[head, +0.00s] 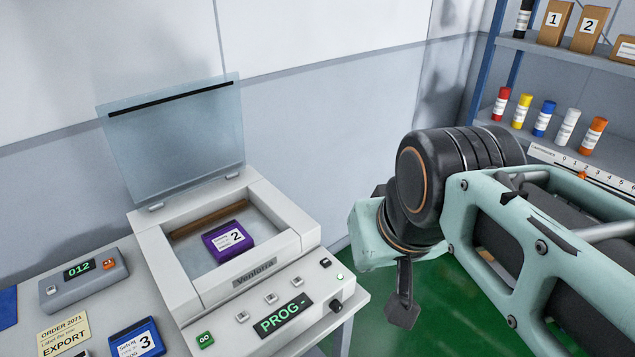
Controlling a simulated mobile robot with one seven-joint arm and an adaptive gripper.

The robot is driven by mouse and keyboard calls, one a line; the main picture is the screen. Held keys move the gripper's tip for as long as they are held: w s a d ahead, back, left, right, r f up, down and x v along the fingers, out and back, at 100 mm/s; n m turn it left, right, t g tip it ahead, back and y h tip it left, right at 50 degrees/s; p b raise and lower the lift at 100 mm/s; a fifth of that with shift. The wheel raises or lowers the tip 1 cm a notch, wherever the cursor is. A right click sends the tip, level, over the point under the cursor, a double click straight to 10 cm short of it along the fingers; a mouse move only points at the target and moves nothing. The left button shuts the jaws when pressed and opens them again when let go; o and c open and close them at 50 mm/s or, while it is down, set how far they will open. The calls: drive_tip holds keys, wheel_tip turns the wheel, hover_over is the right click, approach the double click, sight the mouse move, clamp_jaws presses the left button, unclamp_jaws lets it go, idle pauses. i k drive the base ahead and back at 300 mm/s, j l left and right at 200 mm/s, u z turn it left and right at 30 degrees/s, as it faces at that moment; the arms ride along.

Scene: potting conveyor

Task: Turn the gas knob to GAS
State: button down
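A white machine marked "Ventura" (255,272) stands on the table with its clear lid (175,140) raised. A small black knob (336,306) sits at the right end of its front panel, beside the "PROG -" display (284,317). No GAS label is legible, so I cannot tell whether this is the gas knob or where it points. My gripper (403,312) hangs to the right of the machine, apart from the knob, over the green floor. Its dark fingers overlap in this view, and I cannot tell whether they are open.
A purple box labelled 2 (228,240) lies inside the machine. A green GO button (205,339) is at the panel's left. A grey box showing 012 (84,281), an export card (64,334) and a blue box labelled 3 (136,341) lie left. Shelves (555,140) stand right.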

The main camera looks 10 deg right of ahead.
sight(335, 306)
drive_tip(key=l+u, duration=0.25)
drive_tip(key=k+l+u, duration=0.1)
drive_tip(key=l+u, duration=0.15)
drive_tip(key=k+z, duration=0.1)
drive_tip(key=k, duration=0.6)
drive_tip(key=k+l+u, duration=0.45)
drive_tip(key=i+j+z, duration=0.45)
